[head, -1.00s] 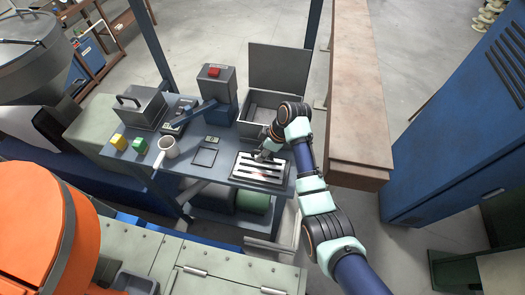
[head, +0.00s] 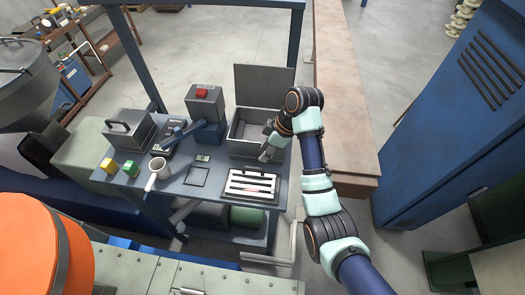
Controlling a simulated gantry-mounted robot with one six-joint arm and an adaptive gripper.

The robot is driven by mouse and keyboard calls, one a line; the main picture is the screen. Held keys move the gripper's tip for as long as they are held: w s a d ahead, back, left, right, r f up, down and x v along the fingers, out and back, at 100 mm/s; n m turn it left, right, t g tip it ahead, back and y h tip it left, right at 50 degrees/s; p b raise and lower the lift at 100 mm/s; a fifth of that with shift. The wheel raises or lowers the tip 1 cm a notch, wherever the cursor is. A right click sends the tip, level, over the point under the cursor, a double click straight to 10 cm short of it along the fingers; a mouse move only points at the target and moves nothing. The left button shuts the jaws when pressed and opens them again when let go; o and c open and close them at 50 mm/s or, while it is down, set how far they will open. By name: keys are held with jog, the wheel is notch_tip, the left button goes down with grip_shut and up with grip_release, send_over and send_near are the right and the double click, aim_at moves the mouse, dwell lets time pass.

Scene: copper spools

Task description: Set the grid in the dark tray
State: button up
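A flat plate with light bars and dark slots (head: 250,189), which looks like the grid, lies at the front right of the workbench. It has a dark border; I cannot tell whether this is a separate tray under it. A small reddish patch shows on it. A thin dark square frame or shallow tray (head: 197,176) lies flat to its left and looks empty. My gripper (head: 265,156) points down just behind the striped plate, in front of the open grey box. It appears apart from the plate. Its fingers are too small to tell whether they are open.
The open grey box (head: 245,146) with a raised lid stands behind my gripper.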

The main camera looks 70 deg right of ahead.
dwell(0.4)
jog(key=w+a+r+t+h, duration=0.1)
jog(key=w+a, duration=0.6)
jog(key=a, duration=0.3)
jog(key=w+a+t+h, duration=0.1)
jog(key=w+a, duration=0.6)
jog(key=a, duration=0.4)
jog(key=s+a+r+t, duration=0.1)
jog(key=a+r+t, duration=0.1)
jog(key=a, duration=0.5)
jog(key=s+a+r+m+t, duration=0.1)
jog(key=a+r, duration=0.3)
jog(key=a, duration=0.4)
jog(key=s+a+r+m+t, duration=0.1)
jog(key=a+r+t, duration=0.2)
jog(key=a, duration=0.5)
jog(key=shift+s+a+r+y, duration=0.15)
jog(key=shift+s+r+y, duration=0.25)
jog(key=shift+r, duration=0.15)
jog(key=shift+w, duration=0.1)
